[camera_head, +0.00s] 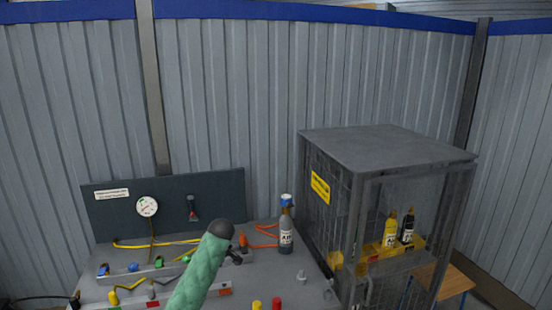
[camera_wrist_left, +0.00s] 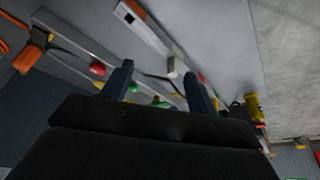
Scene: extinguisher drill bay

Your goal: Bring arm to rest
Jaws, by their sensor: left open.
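My left gripper (camera_wrist_left: 158,70) shows in the left wrist view with its two dark fingers apart and nothing held between them. It hangs over the grey bench top (camera_wrist_left: 215,30), with rails and coloured fittings beyond its fingers. In the head view a green sleeved arm link with a dark rounded end rises from the bottom over the bench (camera_head: 255,290). The gripper itself is hard to make out there. My right gripper is in neither view.
A bottle with a blue top (camera_head: 286,225) stands at the bench's back right. A grey mesh cabinet (camera_head: 388,143) holding a yellow bottle (camera_head: 390,229) and a black bottle (camera_head: 407,227) stands at right. A dark panel (camera_head: 115,215) with a gauge (camera_head: 147,206) stands behind. Hoses and fittings crowd the bench's left.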

